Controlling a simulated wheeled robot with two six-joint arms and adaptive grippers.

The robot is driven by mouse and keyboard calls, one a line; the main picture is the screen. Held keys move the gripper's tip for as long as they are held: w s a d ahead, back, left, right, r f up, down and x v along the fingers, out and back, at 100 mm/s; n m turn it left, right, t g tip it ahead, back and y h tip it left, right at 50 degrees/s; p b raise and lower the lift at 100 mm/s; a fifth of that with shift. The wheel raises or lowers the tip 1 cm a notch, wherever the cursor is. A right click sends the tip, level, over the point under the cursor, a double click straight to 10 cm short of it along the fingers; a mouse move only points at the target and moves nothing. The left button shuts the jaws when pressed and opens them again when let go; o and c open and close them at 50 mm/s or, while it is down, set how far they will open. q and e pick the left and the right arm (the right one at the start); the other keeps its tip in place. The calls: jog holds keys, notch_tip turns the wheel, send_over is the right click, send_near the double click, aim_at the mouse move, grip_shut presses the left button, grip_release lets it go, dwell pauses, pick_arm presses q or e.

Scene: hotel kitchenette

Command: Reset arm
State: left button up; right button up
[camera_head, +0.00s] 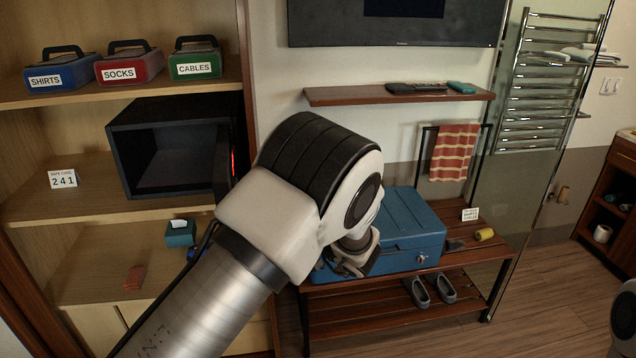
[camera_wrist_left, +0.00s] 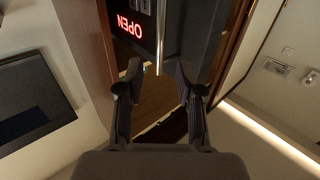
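My left arm crosses the middle of the head view from the bottom left, its large joint in front of the shelf unit's right post and the wall. I cannot make out its fingertips in that view. In the left wrist view my left gripper (camera_wrist_left: 158,80) has its two dark fingers apart, with nothing between them. Beyond them, close by, is the dark safe, its red OPEN display (camera_wrist_left: 130,26) upside down. In the head view the safe (camera_head: 170,150) stands open and looks empty. The joint hides part of its right side. My right gripper is not in view.
Labelled boxes, blue (camera_head: 62,72), red (camera_head: 128,66) and green (camera_head: 195,62), stand on the upper shelf. A blue case (camera_head: 412,225) lies on the slatted bench (camera_head: 390,318), partly behind my arm. A wall shelf (camera_head: 330,96) and a towel rack (camera_head: 550,80) are behind.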

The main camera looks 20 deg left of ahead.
pick_arm(q)
jog(key=s+f+m+t+h, duration=0.1)
jog(key=s+f+m+h, duration=0.15)
jog(key=f, duration=0.55)
jog(key=s+a+f+m+t+h, duration=0.15)
jog(key=f+m+h, duration=0.25)
jog(key=f, duration=0.4)
jog(key=s+f+m+t+h, duration=0.1)
jog(key=s+f+m+h, duration=0.25)
jog(key=f, duration=0.45)
jog(key=s+d+f+m+g+h, duration=0.1)
jog(key=s+d+f+g+h, duration=0.1)
jog(key=s, duration=0.7)
jog(key=s+d+f+m+g+h, duration=0.1)
jog(key=s+d+f+g+h, duration=0.2)
jog(key=s+f, duration=0.3)
jog(key=s+d+f+m+g+h, duration=0.2)
jog(key=s+d+f+g, duration=0.1)
jog(key=s, duration=1)
jog(key=shift+d+f+g, duration=0.3)
jog(key=shift+f+g, duration=0.15)
jog(key=shift+f, duration=0.05)
jog(key=shift+w, duration=0.1)
